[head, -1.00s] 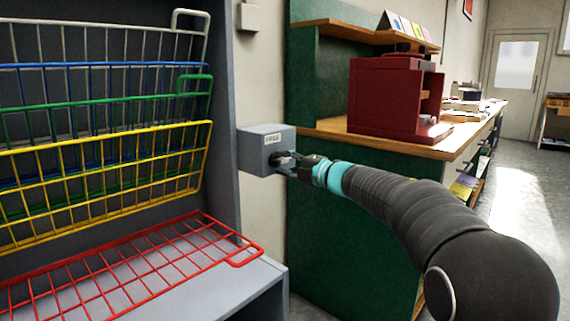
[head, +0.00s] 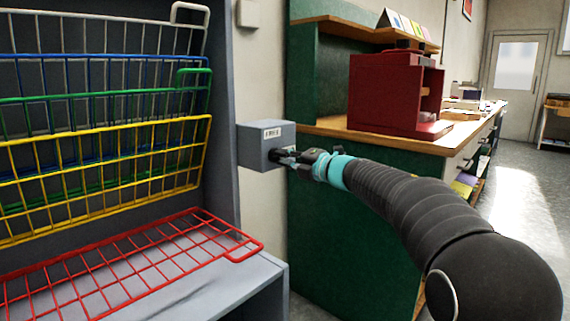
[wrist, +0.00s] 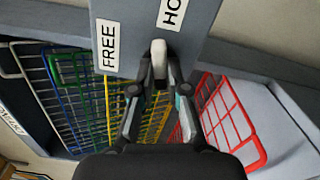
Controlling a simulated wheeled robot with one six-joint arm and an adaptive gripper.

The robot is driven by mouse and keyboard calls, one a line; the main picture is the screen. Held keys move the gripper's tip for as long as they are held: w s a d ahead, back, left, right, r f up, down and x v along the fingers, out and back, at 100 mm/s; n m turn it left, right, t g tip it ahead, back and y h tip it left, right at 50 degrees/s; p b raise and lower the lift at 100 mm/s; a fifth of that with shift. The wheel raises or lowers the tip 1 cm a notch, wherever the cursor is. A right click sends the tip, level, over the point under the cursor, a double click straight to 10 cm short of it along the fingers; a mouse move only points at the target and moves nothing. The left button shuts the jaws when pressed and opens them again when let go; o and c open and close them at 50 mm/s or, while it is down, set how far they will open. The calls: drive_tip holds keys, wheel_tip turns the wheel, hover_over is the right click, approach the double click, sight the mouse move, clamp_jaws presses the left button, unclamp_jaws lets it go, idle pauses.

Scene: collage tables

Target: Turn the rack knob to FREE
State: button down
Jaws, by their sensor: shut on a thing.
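The grey control box (head: 262,133) is fixed to the wall at the right of the rack; its small label is hard to read in the head view. The rack knob (wrist: 158,50) shows in the wrist view as a pale grey lever on the box face. It stands between the FREE label (wrist: 108,46) on the left and a cut-off label starting "HO" (wrist: 172,12) at the upper right. My gripper (wrist: 160,75) is shut on the knob, one finger on each side. In the head view my gripper (head: 284,157) reaches the box front from the right and hides most of the knob.
Wire shelves hang on the left: white, blue, green and yellow (head: 105,162) ones tilted up, a red one (head: 170,255) lying flat low down. A green counter (head: 340,225) with a wooden top and a dark red machine (head: 385,95) stands behind my arm.

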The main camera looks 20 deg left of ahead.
drive_tip(key=shift+n+b, duration=4.15)
drive_tip(key=shift+n, duration=3.25)
drive_tip(key=c, duration=1.2)
unclamp_jaws()
drive_tip(key=shift+a, duration=0.1)
drive_tip(key=shift+o, duration=0.2)
